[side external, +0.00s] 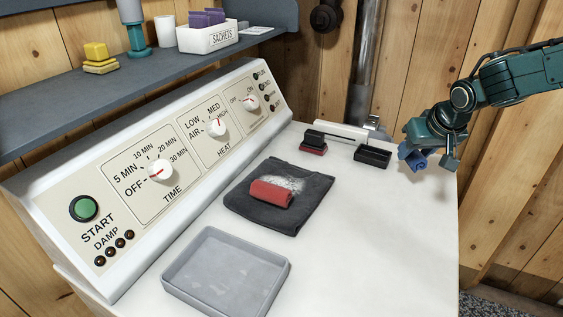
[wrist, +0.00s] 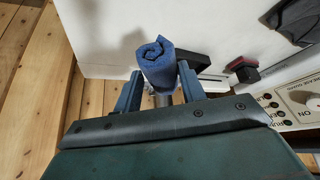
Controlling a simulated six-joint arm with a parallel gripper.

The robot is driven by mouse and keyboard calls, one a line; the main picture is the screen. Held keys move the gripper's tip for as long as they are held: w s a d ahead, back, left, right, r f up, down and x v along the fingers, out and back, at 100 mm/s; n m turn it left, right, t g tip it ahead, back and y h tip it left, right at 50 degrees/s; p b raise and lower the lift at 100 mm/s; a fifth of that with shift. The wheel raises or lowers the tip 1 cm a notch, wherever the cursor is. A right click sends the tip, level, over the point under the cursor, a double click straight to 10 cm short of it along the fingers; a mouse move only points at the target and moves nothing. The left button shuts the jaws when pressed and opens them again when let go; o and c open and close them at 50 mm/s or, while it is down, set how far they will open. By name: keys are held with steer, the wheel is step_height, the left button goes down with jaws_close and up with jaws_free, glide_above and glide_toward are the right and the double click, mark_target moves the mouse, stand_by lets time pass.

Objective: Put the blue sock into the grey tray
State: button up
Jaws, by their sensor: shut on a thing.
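The blue sock (side external: 412,157) is a rolled bundle held in my gripper (side external: 428,158) at the far right end of the white top. In the wrist view, the rolled blue sock (wrist: 157,62) sits between the two fingers of my gripper (wrist: 159,92), which is shut on it. The sock appears raised above the surface near the right edge. The grey tray (side external: 180,278) is empty and lies at the front left of the white top, well away from my gripper.
A dark folded cloth (side external: 247,208) with a red roll (side external: 270,193) and white powder lies between tray and gripper. A black open box (side external: 373,157) and a red-and-black brush (side external: 314,143) stand near the back. The control panel (side external: 160,168) rises along the left.

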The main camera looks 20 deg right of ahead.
steer(key=shift+s+d+f+m, duration=0.15)
steer(key=shift+s+d+f, duration=0.1)
steer(key=shift+s+d, duration=0.35)
steer(key=shift+s+d+f+m, duration=0.15)
steer(key=shift+s+d+f, duration=0.05)
steer(key=shift+s+d, duration=0.4)
steer(key=shift+w, duration=0.15)
steer(key=s+a+r+n+y, duration=0.2)
steer(key=a+r+n, duration=0.4)
steer(key=a, duration=0.4)
steer(key=s+a+r+n+g+y, duration=0.1)
steer(key=a+r+n+y, duration=0.2)
steer(key=a+r+n, duration=0.3)
steer(key=a+r, duration=0.3)
steer(key=a, duration=0.1)
steer(key=shift+s+a+y, duration=0.3)
steer(key=shift+s, duration=0.05)
steer(key=shift+g, duration=0.3)
step_height(320, 180, down, 20)
steer(key=shift+r, duration=0.1)
steer(key=o, duration=1)
steer(key=shift+c, duration=0.2)
